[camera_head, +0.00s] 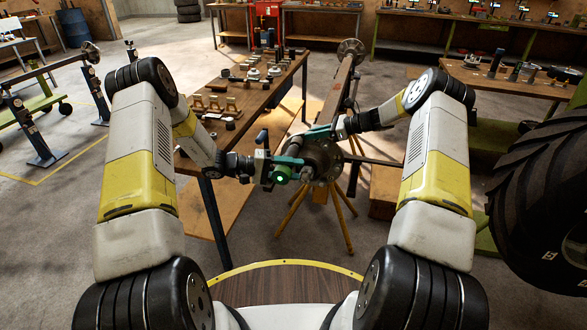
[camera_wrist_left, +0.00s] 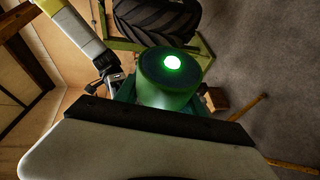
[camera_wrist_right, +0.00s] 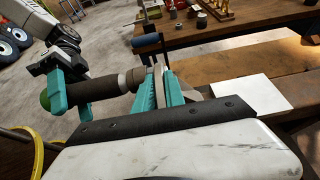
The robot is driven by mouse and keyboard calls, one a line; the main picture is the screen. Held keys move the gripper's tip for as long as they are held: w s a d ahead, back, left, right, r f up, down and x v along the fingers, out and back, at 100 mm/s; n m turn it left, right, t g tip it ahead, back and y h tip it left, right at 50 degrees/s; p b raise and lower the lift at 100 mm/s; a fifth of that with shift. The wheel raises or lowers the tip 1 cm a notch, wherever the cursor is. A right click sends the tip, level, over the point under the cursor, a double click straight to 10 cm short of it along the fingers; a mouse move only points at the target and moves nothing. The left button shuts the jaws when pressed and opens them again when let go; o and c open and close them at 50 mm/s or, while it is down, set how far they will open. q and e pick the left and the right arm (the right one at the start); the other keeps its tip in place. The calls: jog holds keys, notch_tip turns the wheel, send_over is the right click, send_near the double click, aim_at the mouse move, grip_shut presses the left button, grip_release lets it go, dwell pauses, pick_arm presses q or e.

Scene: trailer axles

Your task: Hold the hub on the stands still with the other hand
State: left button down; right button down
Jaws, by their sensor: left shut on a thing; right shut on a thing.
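The hub (camera_head: 322,160) is a round grey-brown metal part at the near end of the long axle beam on stands. My right gripper (camera_head: 319,132) is shut at the hub's upper edge; its teal fingers also show in the right wrist view (camera_wrist_right: 162,88), with a thin metal part between them. My left gripper (camera_head: 286,166) is shut on a dark cylindrical tool (camera_wrist_right: 88,88) with a green end. The tool's green end (camera_wrist_left: 168,78) glows in the left wrist view. The tool's far end points at the hub's centre; whether it touches is hard to tell.
A wooden workbench (camera_head: 262,92) with several small parts stands left of the axle beam (camera_head: 342,82). Wooden stand legs (camera_head: 340,215) spread below the hub. A large tyre (camera_head: 545,190) stands at the right. A dark bar (camera_head: 372,160) sticks out right of the hub.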

pick_arm(q)
jog(key=shift+s+a+r, duration=0.1)
jog(key=shift+s+a, duration=0.15)
jog(key=shift+s, duration=0.6)
jog(key=shift+s+a, duration=0.25)
jog(key=shift+s, duration=0.55)
pick_arm(e)
jog(key=c, duration=1.3)
grip_release()
